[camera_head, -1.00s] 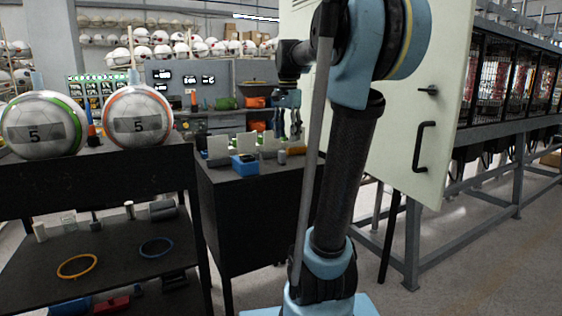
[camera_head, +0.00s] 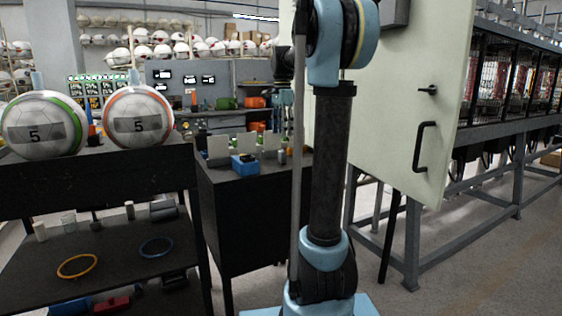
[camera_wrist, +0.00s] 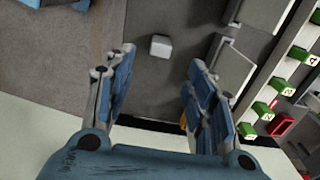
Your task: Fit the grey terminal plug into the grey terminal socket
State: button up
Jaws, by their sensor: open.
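My gripper (camera_wrist: 160,58) is open and empty in the wrist view, its two blue fingers wide apart. A small light-grey block (camera_wrist: 161,46) lies on a dark grey surface between and just beyond the fingertips, apart from them. It may be the grey terminal plug, but I cannot tell for certain. No grey terminal socket can be made out.
A black table (camera_head: 250,215) holds a blue box (camera_head: 245,165). A pale cabinet door (camera_head: 395,120) stands close right of my arm.

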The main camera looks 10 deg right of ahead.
aim_at(282, 151)
notch_tip(282, 151, down, 10)
jog(key=shift+f, duration=0.2)
dwell(0.4)
jog(key=c, duration=1.2)
